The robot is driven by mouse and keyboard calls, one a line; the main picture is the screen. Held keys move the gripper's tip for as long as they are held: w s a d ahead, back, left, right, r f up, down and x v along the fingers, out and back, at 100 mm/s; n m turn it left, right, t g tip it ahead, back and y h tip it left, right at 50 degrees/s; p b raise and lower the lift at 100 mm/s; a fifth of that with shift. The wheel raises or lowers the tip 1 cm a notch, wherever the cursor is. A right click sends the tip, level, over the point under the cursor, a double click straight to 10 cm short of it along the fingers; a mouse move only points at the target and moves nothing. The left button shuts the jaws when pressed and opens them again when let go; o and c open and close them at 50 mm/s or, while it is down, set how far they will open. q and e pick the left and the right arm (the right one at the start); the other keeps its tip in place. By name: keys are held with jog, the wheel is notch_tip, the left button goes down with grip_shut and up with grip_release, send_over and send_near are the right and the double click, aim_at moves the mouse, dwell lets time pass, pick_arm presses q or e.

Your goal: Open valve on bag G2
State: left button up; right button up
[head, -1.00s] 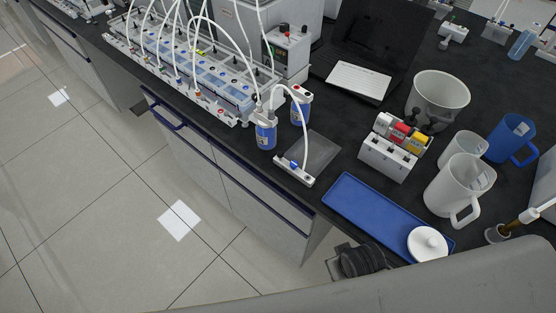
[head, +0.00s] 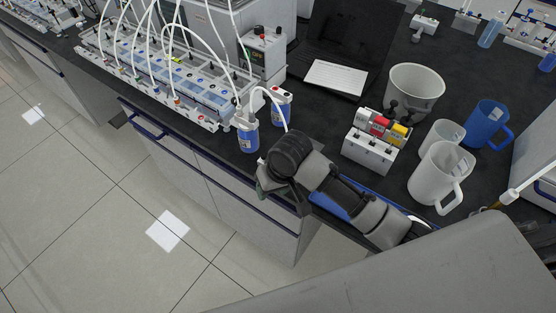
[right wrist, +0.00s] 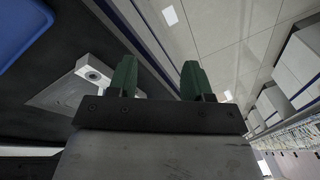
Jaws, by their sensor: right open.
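My right arm reaches in from the right in the head view, with its right gripper (head: 266,188) at the bench's front edge. In the right wrist view the green fingers of this gripper (right wrist: 158,78) are apart with nothing between them. A pale grey flat piece (right wrist: 62,97) lies on the dark bench left of the fingers, bearing a small white block (right wrist: 94,72) with a round dark-centred end. This looks like the bag and its valve fitting, but no G2 label is readable. My wrist hides that spot in the head view. My left gripper is not in view.
Blue-filled bottles (head: 247,137) with white tubing stand left of my wrist. A blue tray (head: 331,205) lies partly under my forearm. A white rack with coloured pieces (head: 372,151), a bucket (head: 415,88) and jugs (head: 441,172) stand to the right. Floor lies open in front.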

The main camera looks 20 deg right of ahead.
jog(key=w+d+r+m+g+h, duration=0.15)
jog(key=w+d+r, duration=0.25)
jog(key=w+r, duration=0.5)
jog(key=shift+m+h, duration=0.45)
jog(key=f, duration=0.3)
jog(key=s+f, duration=0.1)
jog(key=f, duration=0.2)
jog(key=f+p, duration=0.1)
jog(key=f, duration=0.2)
jog(key=shift+s+f, duration=0.2)
jog(key=shift+c, duration=0.3)
jog(key=c, duration=0.9)
jog(key=shift+o, duration=0.2)
